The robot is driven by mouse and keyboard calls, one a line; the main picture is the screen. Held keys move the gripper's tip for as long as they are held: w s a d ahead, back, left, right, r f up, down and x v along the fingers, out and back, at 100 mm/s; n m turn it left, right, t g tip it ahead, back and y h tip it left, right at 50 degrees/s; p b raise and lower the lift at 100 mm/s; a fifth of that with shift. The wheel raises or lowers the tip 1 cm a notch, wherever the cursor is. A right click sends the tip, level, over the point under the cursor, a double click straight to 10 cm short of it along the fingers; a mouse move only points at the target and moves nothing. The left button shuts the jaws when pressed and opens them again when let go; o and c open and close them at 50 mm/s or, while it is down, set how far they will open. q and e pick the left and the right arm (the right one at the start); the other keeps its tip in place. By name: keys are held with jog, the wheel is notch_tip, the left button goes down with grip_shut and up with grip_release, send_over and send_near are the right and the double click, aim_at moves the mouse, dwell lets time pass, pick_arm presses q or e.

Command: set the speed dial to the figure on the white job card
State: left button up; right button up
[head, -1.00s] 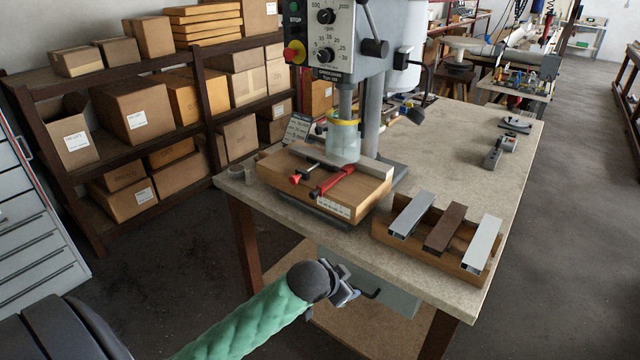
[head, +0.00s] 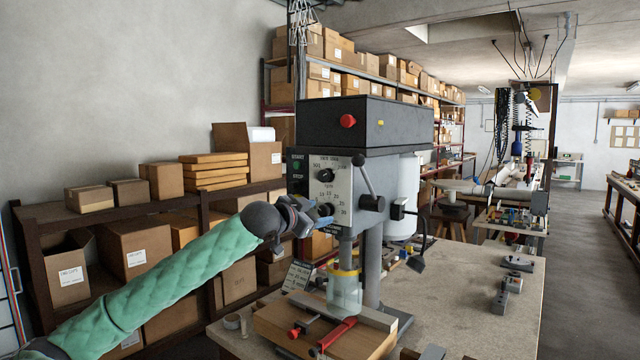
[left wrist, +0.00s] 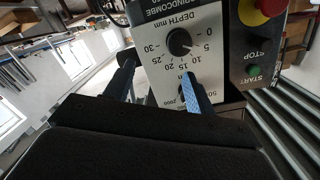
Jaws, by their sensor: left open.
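The speed dial (head: 325,175) is the black upper knob on the drill press's white control panel, marked rpm. In the left wrist view, upside down, the speed dial (left wrist: 184,92) is partly hidden behind a blue finger. My left gripper (head: 322,212) is open in front of the panel's lower part, empty as far as I see; its fingers also show in the left wrist view (left wrist: 160,85). A small pale card (head: 299,274) with dark writing leans by the drill's base; its figure is too small to read.
The depth dial (left wrist: 180,42) is close to the speed dial. A red-and-yellow stop button (left wrist: 262,10) and green start button (left wrist: 254,71) are beside the panel. A feed lever (head: 364,178) sticks out at its right. A wooden block (head: 270,322) lies below the drill.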

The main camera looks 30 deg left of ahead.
pick_arm(q)
jog(key=t, duration=0.1)
send_near(322, 177)
jog(key=w, duration=0.1)
jog(key=w+p, duration=0.1)
jog(key=w, duration=0.1)
jog(key=w+p, duration=0.1)
jog(key=w, duration=0.1)
jog(key=w+p, duration=0.1)
jog(key=w, duration=0.1)
jog(key=shift+w+d+r+p, duration=0.1)
jog(key=shift+w+d+p, duration=0.2)
jog(key=shift+w+p, duration=0.1)
jog(key=shift+w, duration=0.6)
pick_arm(e)
jog(key=s+d+f, duration=0.2)
jog(key=s+f, duration=0.2)
jog(key=f, duration=0.7)
jog(key=shift+d+f, duration=0.15)
jog(key=shift+d, duration=0.25)
pick_arm(q)
jog(key=c, duration=0.9)
pick_arm(e)
jog(key=shift+s+d, duration=0.1)
pick_arm(q)
jog(key=shift+c, duration=0.2)
